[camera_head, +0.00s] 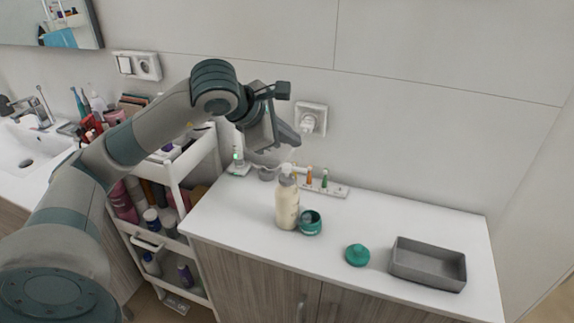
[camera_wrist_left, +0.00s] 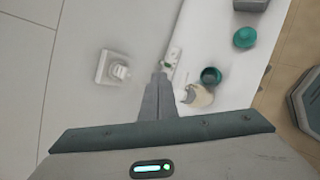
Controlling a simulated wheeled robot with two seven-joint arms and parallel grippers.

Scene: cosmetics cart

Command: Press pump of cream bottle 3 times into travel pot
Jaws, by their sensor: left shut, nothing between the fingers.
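The cream bottle (camera_head: 287,205), cream-coloured with a pale pump head, stands upright on the white counter. It also shows in the left wrist view (camera_wrist_left: 200,97), partly hidden by my gripper. The open teal travel pot (camera_head: 310,222) stands right beside it, near the pump side, and shows in the left wrist view (camera_wrist_left: 211,76). A teal lid (camera_head: 357,255) lies apart to the right. My left gripper (camera_head: 296,139) is shut and empty, in the air above and behind the bottle's pump, not touching it. In the left wrist view its fingertips (camera_wrist_left: 159,77) are together. My right gripper is not in view.
A grey tray (camera_head: 428,277) stands on the right of the counter (camera_head: 235,222). A white cart (camera_head: 178,170) full of cosmetics stands at left.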

